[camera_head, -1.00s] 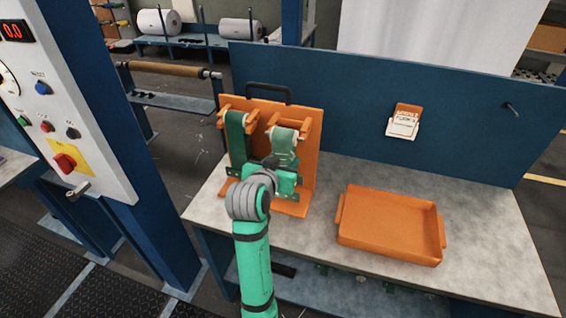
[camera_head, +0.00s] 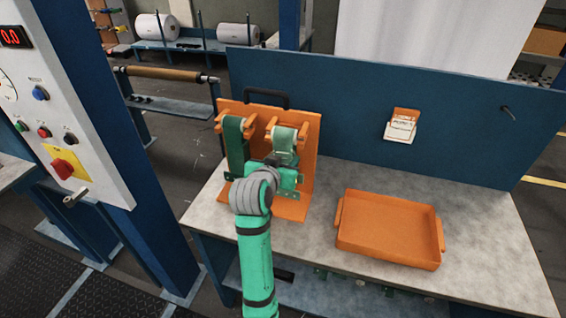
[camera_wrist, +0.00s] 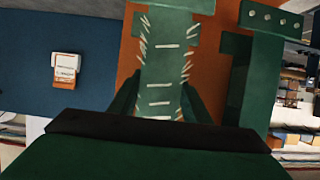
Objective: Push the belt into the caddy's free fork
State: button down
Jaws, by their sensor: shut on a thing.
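The orange caddy (camera_head: 306,168) stands upright on the bench, with two forks near its top. A dark green belt (camera_head: 234,140) hangs in the left fork. A paler green belt (camera_head: 284,134) has its rolled top at the right fork (camera_head: 302,135), between the prongs; how deep it sits, I cannot tell. My gripper (camera_head: 284,168) is at this belt's lower part, partly hidden by my wrist. In the wrist view, my gripper (camera_wrist: 160,98) is shut on the paler belt (camera_wrist: 160,72), which shows white stitches. The other belt (camera_wrist: 250,85) hangs to its right, clear of the fingers.
An empty orange tray (camera_head: 388,262) lies on the grey bench (camera_head: 490,275) right of the caddy. A blue panel (camera_head: 350,95) with a small tag holder (camera_head: 401,126) rises behind. A control cabinet (camera_head: 85,120) stands at left. The bench's right side is clear.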

jog(key=shift+w+d, duration=0.15)
jog(key=shift+w, duration=0.25)
jog(key=c, duration=0.9)
grip_release()
jog(key=v, duration=1.1)
